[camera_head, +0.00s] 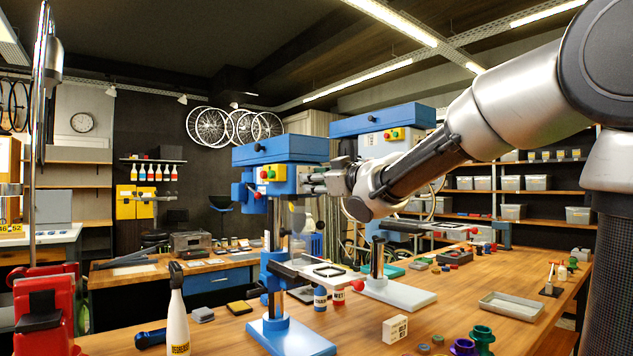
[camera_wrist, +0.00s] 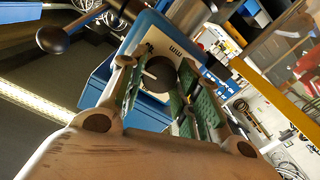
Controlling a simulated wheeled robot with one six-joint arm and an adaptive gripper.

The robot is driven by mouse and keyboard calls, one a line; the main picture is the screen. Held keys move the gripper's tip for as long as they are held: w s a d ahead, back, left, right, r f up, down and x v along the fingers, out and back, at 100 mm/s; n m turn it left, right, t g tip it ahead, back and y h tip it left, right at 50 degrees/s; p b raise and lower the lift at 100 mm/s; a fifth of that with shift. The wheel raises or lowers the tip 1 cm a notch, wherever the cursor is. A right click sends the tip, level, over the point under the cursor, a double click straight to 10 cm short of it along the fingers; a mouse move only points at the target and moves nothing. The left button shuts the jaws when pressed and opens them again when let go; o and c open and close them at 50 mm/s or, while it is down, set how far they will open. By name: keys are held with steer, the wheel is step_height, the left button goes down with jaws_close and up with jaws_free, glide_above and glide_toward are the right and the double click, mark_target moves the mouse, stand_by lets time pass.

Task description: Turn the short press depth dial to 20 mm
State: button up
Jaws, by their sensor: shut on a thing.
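The front blue press (camera_head: 282,150) stands on the bench with its head raised on a column. My gripper (camera_head: 308,180) reaches in from the right and meets the right side of that press head. In the wrist view, the dark round depth dial (camera_wrist: 159,74) sits between the two green-padded fingers of my gripper (camera_wrist: 161,88), which are shut on it. A pale plate (camera_wrist: 178,48) marked "mm" lies behind the dial. The fingers cover most of the scale, and I cannot read the setting.
A second blue press (camera_head: 383,121) stands just behind and to the right. A black-knobbed lever (camera_wrist: 54,39) is close by in the wrist view.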

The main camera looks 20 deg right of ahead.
steer(key=shift+n, duration=8.4)
steer(key=shift+f, duration=0.1)
steer(key=o, duration=1)
steer(key=v, duration=1.2)
